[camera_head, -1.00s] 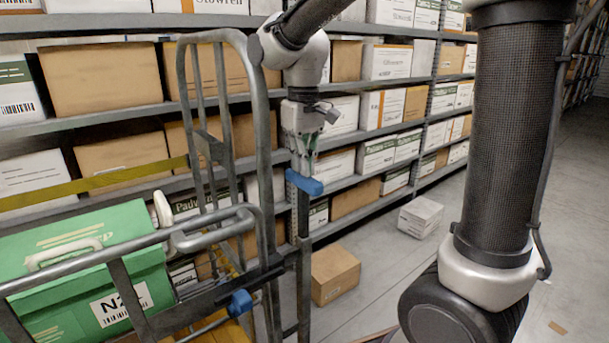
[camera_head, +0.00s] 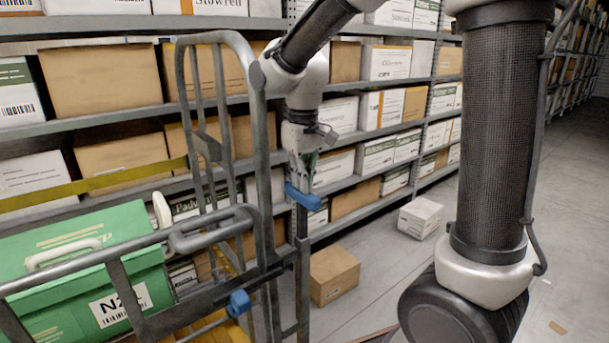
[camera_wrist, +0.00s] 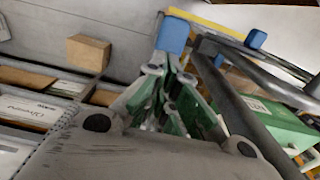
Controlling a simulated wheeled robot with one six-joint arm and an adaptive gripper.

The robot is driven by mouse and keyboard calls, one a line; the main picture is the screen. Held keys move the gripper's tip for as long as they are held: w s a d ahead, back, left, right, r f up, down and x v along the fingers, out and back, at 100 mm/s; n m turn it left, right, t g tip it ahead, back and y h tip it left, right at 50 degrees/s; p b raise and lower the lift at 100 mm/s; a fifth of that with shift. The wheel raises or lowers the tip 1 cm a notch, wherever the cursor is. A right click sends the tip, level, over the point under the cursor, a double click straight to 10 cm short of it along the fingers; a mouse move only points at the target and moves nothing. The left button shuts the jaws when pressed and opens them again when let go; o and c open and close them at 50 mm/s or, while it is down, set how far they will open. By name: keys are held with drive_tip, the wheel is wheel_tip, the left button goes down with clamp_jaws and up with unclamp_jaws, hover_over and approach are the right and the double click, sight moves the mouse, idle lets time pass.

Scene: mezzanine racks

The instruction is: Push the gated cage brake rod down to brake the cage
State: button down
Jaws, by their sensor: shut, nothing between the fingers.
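The gated cage (camera_head: 262,150) is a grey tubular frame at the left, with a green box inside. Its brake rod (camera_head: 303,260) stands upright at the cage's right edge and carries a blue cap (camera_head: 302,196). My gripper (camera_head: 303,182) is shut and empty, pointing down, with its fingertips at the top of the blue cap; they appear to touch it. In the wrist view the closed fingertips (camera_wrist: 168,68) are close against the blue cap (camera_wrist: 173,36), which partly hides behind them.
A second blue piece (camera_head: 239,303) sits low on the cage. Shelves of cartons run behind.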

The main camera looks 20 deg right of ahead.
drive_tip(key=shift+s+d+f, duration=0.1)
drive_tip(key=shift+s+f, duration=0.1)
drive_tip(key=shift+f, duration=0.4)
drive_tip(key=shift+s+d+f, duration=0.1)
drive_tip(key=shift+s+f, duration=0.05)
drive_tip(key=shift+f, duration=0.45)
drive_tip(key=r, duration=0.4)
drive_tip(key=w+r, duration=0.1)
drive_tip(key=r, duration=0.1)
drive_tip(key=shift+a+r, duration=0.25)
drive_tip(key=shift+a, duration=0.05)
drive_tip(key=shift+s+r, duration=0.1)
drive_tip(key=shift+r, duration=0.2)
drive_tip(key=s, duration=0.1)
drive_tip(key=s+d+f, duration=0.1)
drive_tip(key=s+d, duration=0.1)
drive_tip(key=shift+s+f, duration=0.15)
drive_tip(key=shift+f, duration=0.25)
drive_tip(key=s+d+r+m+t, duration=0.3)
drive_tip(key=s+d+t, duration=0.1)
drive_tip(key=s+d, duration=0.9)
drive_tip(key=s, duration=0.2)
drive_tip(key=shift+s+m, duration=0.3)
drive_tip(key=shift+s, duration=0.1)
drive_tip(key=shift+r, duration=0.1)
